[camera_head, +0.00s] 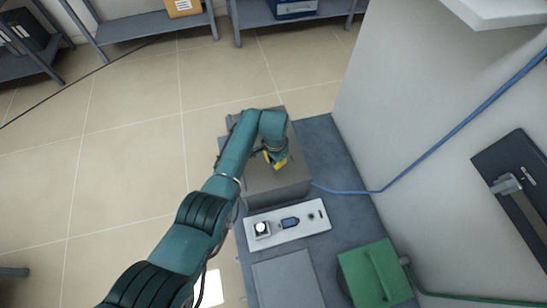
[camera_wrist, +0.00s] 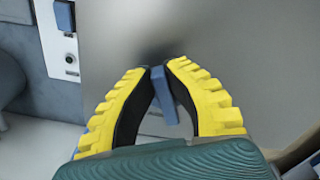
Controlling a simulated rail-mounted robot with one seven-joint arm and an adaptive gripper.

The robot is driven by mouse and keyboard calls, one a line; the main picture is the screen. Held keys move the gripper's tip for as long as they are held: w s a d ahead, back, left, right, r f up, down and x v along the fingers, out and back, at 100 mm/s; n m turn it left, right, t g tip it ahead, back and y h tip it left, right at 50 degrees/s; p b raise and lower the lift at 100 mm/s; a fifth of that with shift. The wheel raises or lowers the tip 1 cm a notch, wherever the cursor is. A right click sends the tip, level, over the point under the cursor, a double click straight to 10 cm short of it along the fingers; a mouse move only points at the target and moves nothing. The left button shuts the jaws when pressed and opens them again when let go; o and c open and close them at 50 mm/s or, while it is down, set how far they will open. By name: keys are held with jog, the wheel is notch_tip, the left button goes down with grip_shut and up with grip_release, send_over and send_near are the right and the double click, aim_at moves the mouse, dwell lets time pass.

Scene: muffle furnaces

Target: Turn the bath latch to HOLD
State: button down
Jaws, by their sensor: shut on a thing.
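My gripper (camera_wrist: 160,72), with yellow ribbed fingers, is shut on a small blue-grey lever (camera_wrist: 166,100) in the wrist view. The lever stands against a smooth grey metal surface and appears to be the bath latch; no HOLD marking is readable. In the head view my gripper (camera_head: 276,160) is at the top of a grey box (camera_head: 272,187), apparently the bath. There my arm and gripper hide the lever.
A white panel (camera_head: 287,225) with a round dial and a blue switch lies in front of the grey box. A green box (camera_head: 375,273) stands at the bench's front right. A blue cable (camera_head: 400,185) runs from the box across the wall. Shelves stand at the back.

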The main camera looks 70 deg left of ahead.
jog(key=n, duration=0.4)
jog(key=w+d+n+p, duration=0.1)
jog(key=n, duration=0.1)
jog(key=shift+d+f, duration=0.1)
jog(key=shift+f, duration=0.05)
jog(key=n, duration=0.3)
jog(key=w+n, duration=0.1)
jog(key=n, duration=0.2)
jog(key=shift+d, duration=0.2)
jog(key=shift+n, duration=0.3)
jog(key=c, duration=1.1)
grip_release()
jog(key=shift+w, duration=0.1)
jog(key=shift+o, duration=0.2)
jog(key=shift+a, duration=0.1)
notch_tip(320, 180, up, 12)
